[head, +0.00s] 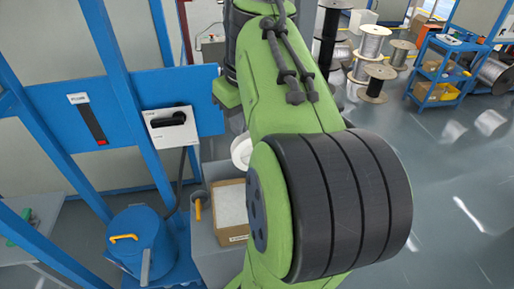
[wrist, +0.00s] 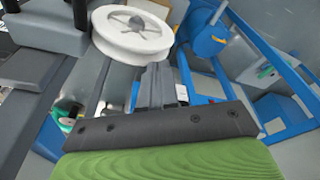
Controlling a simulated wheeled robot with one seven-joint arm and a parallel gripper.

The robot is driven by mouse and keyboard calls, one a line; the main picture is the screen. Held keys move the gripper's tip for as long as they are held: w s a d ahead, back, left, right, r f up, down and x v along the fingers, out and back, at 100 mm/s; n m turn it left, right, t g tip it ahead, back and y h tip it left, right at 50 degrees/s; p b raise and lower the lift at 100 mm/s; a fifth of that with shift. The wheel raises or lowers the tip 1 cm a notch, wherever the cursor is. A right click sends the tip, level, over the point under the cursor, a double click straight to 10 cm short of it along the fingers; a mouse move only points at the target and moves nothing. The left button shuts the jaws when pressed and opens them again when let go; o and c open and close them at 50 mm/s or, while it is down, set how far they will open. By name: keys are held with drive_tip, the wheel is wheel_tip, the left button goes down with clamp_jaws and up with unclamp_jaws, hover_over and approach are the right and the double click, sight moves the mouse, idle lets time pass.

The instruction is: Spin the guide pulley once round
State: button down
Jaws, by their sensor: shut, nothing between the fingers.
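The guide pulley is a white flanged wheel (wrist: 122,42) with a grey spoked hub, at the top left of middle in the wrist view. In the head view a small part of what looks like the same white wheel (head: 241,148) shows at the left edge of my green arm. My gripper (wrist: 157,70) is shut and empty, with its grey fingertips close to the pulley's lower right rim. I cannot tell whether they touch it. My gripper is hidden behind my arm in the head view.
A blue drum (head: 146,238) and an open cardboard box (head: 231,208) stand below the blue frame. A white box with a black handle (head: 172,126) is mounted on the frame. Cable reels (head: 372,42) and a blue trolley (head: 446,72) stand at the back right. The right floor is clear.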

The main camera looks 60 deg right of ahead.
drive_tip(key=shift+f, duration=0.1)
idle(0.3)
drive_tip(key=shift+f, duration=0.25)
drive_tip(key=w+a+f+b, duration=0.3)
drive_tip(key=w+f+b, duration=0.1)
drive_tip(key=f+b, duration=0.2)
drive_tip(key=shift+a+f, duration=0.25)
drive_tip(key=shift+f, duration=0.25)
idle(0.4)
